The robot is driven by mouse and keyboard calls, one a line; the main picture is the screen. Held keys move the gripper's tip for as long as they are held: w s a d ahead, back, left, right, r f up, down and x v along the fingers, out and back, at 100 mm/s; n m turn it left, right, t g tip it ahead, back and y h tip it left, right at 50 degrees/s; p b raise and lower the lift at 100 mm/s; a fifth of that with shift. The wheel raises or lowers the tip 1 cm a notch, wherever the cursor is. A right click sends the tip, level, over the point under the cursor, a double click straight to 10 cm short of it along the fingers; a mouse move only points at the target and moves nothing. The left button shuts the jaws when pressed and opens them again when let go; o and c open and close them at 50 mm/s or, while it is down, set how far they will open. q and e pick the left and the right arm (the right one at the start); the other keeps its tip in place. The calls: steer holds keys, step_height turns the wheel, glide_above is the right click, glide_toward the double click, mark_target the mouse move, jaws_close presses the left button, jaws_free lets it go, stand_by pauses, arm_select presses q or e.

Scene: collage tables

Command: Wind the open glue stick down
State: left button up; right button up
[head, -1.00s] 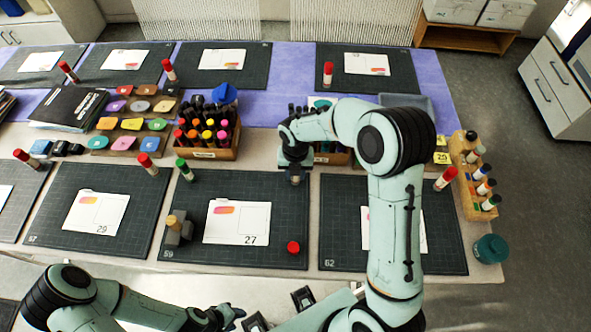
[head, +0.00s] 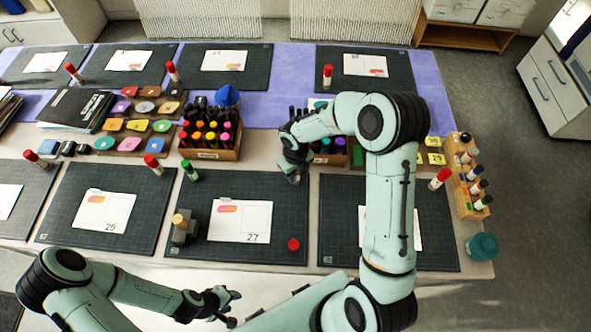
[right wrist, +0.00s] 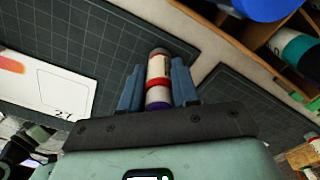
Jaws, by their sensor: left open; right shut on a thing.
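The open glue stick (right wrist: 158,68) has a white body with a red band, and purple glue shows at its end nearest my palm. My right gripper (right wrist: 157,86) is shut on it, one blue-grey finger on each side. In the head view my right gripper (head: 295,168) is at the upper right corner of the mat marked 27, pointing down. Only the lower part of the stick shows there; I cannot tell whether it touches the mat. A red cap (head: 293,245) lies on that mat's lower right. My left gripper (head: 228,306) is open and empty in front of the table.
A grey holder with a tan-topped piece (head: 180,228) stands on the left of mat 27 (head: 285,215). A green-capped stick (head: 189,170) stands at its upper left. A marker crate (head: 212,153) is behind. A wooden bottle rack (head: 465,195) stands at the right edge.

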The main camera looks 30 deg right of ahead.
steer(key=shift+s+n, duration=0.15)
steer(key=shift+n, duration=0.15)
steer(key=shift+n+p, duration=1.25)
steer(key=shift+n, duration=0.25)
steer(key=shift+s+f+n, duration=0.1)
steer(key=shift+f+n, duration=0.1)
steer(key=shift+n, duration=1.1)
steer(key=shift+s+a+f+n, duration=0.15)
steer(key=shift+n, duration=0.25)
arm_select(q)
steer(key=shift+t, duration=0.3)
steer(key=w+r, duration=0.3)
steer(key=shift+w+r, duration=0.15)
steer(key=shift+w, duration=0.15)
arm_select(e)
steer(key=shift+w+r, duration=0.2)
steer(key=shift+w+d+r, duration=0.1)
steer(key=shift+d, duration=0.1)
steer(key=o, duration=1.6)
